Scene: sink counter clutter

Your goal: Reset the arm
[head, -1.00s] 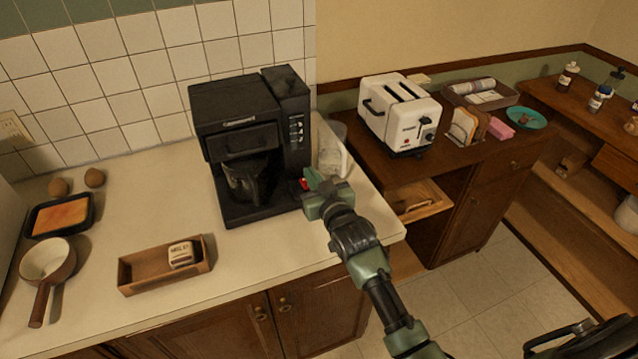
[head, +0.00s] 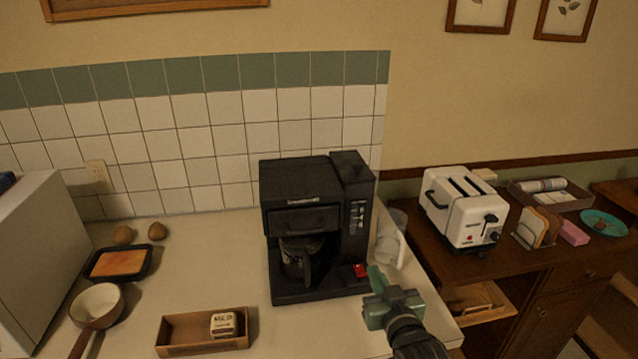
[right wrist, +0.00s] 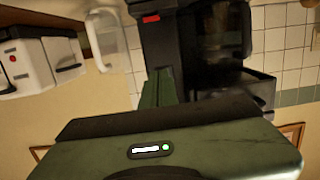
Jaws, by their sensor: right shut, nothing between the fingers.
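My right gripper (head: 374,280) is at the front right of the black coffee maker (head: 315,215) in the head view. Its fingers are shut and empty, close to a small red part (head: 361,270) at the coffee maker's lower right. I cannot tell whether the fingertips touch it. In the right wrist view the shut green fingers (right wrist: 158,88) point toward the coffee maker (right wrist: 195,50), which looks turned over, with its red part (right wrist: 151,19) near the top. My left gripper is not in view.
A clear pitcher (head: 391,243) stands right of the coffee maker. A white toaster (head: 462,210) is on the brown side table. A wooden tray (head: 185,330) with a small labelled block, a pan (head: 97,305) and a baking dish (head: 120,263) lie left. Bare counter lies between.

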